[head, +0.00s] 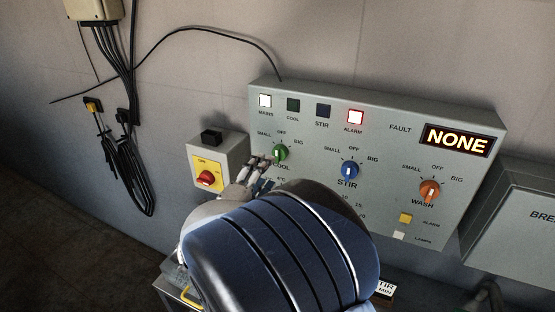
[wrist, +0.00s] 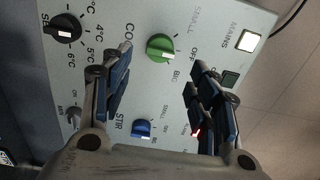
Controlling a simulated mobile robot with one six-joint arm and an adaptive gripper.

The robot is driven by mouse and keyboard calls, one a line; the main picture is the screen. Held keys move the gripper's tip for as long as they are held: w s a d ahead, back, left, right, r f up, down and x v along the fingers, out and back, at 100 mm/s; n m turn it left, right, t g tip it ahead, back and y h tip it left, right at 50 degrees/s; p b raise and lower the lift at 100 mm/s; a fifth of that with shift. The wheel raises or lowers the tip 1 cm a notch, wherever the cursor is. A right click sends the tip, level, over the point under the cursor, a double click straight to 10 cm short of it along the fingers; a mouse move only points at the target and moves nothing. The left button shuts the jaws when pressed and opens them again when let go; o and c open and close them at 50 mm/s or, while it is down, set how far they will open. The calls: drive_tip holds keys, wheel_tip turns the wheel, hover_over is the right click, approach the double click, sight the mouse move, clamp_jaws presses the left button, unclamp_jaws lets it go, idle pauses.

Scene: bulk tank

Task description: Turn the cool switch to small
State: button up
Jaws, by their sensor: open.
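The green cool knob (head: 280,152) is on the grey control panel (head: 380,112), between the SMALL label at its left and BIG at its right, with OFF above. Its white mark appears to point toward OFF. My gripper (head: 260,170) is just to the lower left of the knob in the head view, with my arm covering the panel below. In the wrist view the green knob (wrist: 160,47) shows beyond and between the two spread fingers of my gripper (wrist: 160,78). The fingers are open and hold nothing; I cannot tell whether either touches the knob.
The blue stir knob (head: 349,170) and orange wash knob (head: 429,190) are to the right. A black dial (wrist: 64,30) shows in the wrist view. The mains lamp (head: 265,100) and alarm lamp (head: 355,117) are lit.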

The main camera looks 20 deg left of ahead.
sight(277, 157)
drive_tip(key=w, duration=0.5)
drive_tip(key=w+b, duration=0.1)
drive_tip(key=w, duration=0.2)
drive_tip(key=shift+d, duration=0.35)
drive_tip(key=c, duration=1.1)
drive_tip(key=shift+o, duration=0.2)
drive_tip(key=shift+n, duration=0.4)
drive_tip(key=n+p, duration=0.2)
drive_tip(key=n, duration=0.2)
drive_tip(key=shift+r+n+p, duration=0.1)
drive_tip(key=shift+n+p, duration=0.2)
drive_tip(key=shift+p, duration=0.1)
drive_tip(key=n+p, duration=0.2)
drive_tip(key=n, duration=0.2)
drive_tip(key=shift+n, duration=0.3)
drive_tip(key=shift+p, duration=0.3)
